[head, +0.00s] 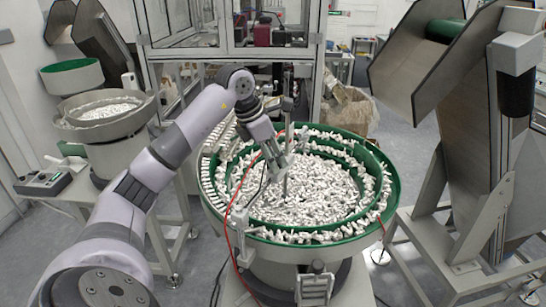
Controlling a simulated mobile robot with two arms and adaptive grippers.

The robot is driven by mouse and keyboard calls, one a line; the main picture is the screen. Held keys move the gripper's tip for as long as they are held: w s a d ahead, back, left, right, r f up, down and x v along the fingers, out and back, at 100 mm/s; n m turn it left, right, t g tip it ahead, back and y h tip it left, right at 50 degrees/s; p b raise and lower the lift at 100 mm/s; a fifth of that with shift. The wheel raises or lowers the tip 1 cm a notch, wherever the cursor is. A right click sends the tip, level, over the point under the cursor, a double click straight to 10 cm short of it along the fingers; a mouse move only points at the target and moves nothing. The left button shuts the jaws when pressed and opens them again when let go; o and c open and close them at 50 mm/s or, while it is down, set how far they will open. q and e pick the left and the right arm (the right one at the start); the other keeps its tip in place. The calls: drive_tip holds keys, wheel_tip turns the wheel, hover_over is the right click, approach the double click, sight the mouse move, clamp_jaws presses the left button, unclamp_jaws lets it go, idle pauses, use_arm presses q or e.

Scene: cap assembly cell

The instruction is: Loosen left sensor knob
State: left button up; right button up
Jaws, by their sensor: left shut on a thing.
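My left arm reaches from the lower left over the round feeder bowl (209,185). Its gripper (281,161) points down and right at the sensor's upright metal rod (287,180), above the white parts. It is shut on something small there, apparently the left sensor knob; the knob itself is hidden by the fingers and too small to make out. A red cable and a black cable hang near the gripper over the bowl. My right gripper is not in view.
The bowl has a green inner wall (384,205) and holds many white caps (320,190). A second feeder bowl (75,115) stands at the left. A large metal hopper (440,120) stands at the right. A glazed machine frame (230,52) is behind.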

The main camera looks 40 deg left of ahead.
use_arm(q)
drive_tip(key=shift+n, duration=0.5)
drive_tip(key=shift+n+t+y, duration=0.3)
drive_tip(key=shift+n+y, duration=0.3)
drive_tip(key=shift+n, duration=0.4)
drive_tip(key=n, duration=0.1)
drive_tip(key=n+y, duration=0.1)
drive_tip(key=n, duration=0.2)
drive_tip(key=shift+d+r+n+y, duration=0.1)
drive_tip(key=shift+d+n+y, duration=0.2)
drive_tip(key=shift+y, duration=0.1)
drive_tip(key=n+y, duration=0.1)
drive_tip(key=n, duration=0.2)
drive_tip(key=n+g+y, duration=0.1)
drive_tip(key=n, duration=0.2)
drive_tip(key=shift+w+p, duration=0.1)
drive_tip(key=shift+p, duration=0.3)
drive_tip(key=shift+n, duration=0.3)
drive_tip(key=shift+g, duration=0.3)
drive_tip(key=o, duration=1.1)
drive_tip(key=shift+d, duration=0.1)
